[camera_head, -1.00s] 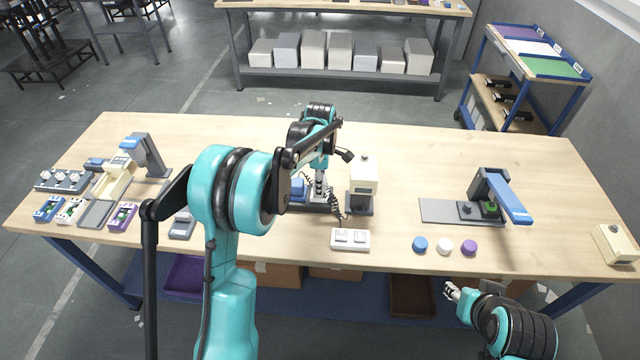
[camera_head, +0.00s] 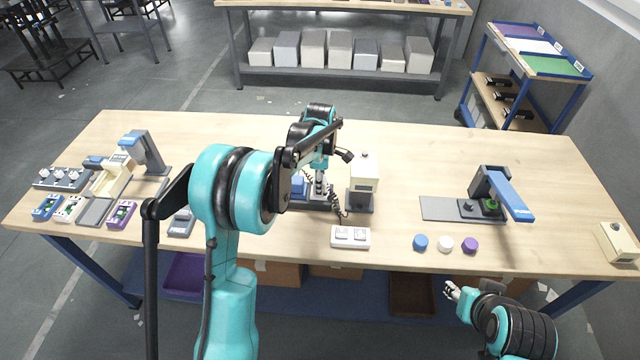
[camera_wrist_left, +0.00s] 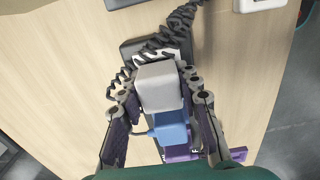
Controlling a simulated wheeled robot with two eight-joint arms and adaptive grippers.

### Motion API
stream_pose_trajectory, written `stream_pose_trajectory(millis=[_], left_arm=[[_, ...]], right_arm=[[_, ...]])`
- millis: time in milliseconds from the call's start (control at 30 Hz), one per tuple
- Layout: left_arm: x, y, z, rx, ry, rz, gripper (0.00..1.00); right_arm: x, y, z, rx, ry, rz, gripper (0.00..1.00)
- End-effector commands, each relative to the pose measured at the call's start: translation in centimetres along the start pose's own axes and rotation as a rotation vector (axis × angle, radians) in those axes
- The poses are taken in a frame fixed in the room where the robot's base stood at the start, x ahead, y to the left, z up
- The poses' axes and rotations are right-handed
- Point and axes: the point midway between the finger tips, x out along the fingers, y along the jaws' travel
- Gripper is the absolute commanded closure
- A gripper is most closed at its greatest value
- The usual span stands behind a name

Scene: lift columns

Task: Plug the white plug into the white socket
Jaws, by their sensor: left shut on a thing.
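My left gripper (camera_head: 320,192) reaches down over the middle of the table. In the left wrist view its fingers (camera_wrist_left: 165,100) are shut on the white plug (camera_wrist_left: 160,88). A white-edged part, likely the white socket (camera_wrist_left: 150,55), shows on a dark base just beyond the plug. The plug hides much of it, so I cannot tell whether they touch. A black coiled cord (camera_wrist_left: 180,22) runs beyond the plug; it also shows in the head view (camera_head: 336,203). My right gripper (camera_head: 453,291) is off the table's front edge, with no object visible in it; its opening is too small to judge.
A blue block (camera_wrist_left: 172,127) and a purple part (camera_wrist_left: 182,153) lie close to the held plug. A cream box (camera_head: 364,175) stands just right of the gripper. A white switch strip (camera_head: 350,246) and coloured discs (camera_head: 420,242) lie in front. A clamp-like press (camera_head: 488,190) stands right.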

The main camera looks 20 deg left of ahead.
Motion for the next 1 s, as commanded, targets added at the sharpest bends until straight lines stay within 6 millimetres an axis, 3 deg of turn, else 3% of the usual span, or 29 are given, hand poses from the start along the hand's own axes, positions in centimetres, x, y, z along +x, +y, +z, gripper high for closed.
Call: stream_pose_trajectory(millis=[167,200,300,500,567,1000], left_arm=[[0.11,-0.06,0.01,0.0,0.0,-0.002,0.92],[0.11,-0.06,0.01,0.0,0.0,-0.002,0.64],[0.12,-0.06,0.01,0.0,0.0,-0.002,0.43],[0.09,-0.04,0.01,0.0,0.0,-0.001,0.43],[0.09,-0.04,0.01,0.0,0.0,-0.001,0.34],[-0.43,-0.03,0.0,0.0,0.0,-0.001,0.34]], right_arm=[[0.01,0.0,0.01,0.0,0.0,0.0,0.6],[0.02,0.0,0.01,0.0,0.0,0.0,0.6],[0.02,0.0,0.01,0.0,0.0,0.0,0.6],[0.02,0.0,0.01,0.0,0.0,0.0,0.6],[0.01,0.0,0.01,0.0,0.0,0.0,0.6],[-0.29,0.0,-0.2,0.0,0.0,0.0,0.6]])
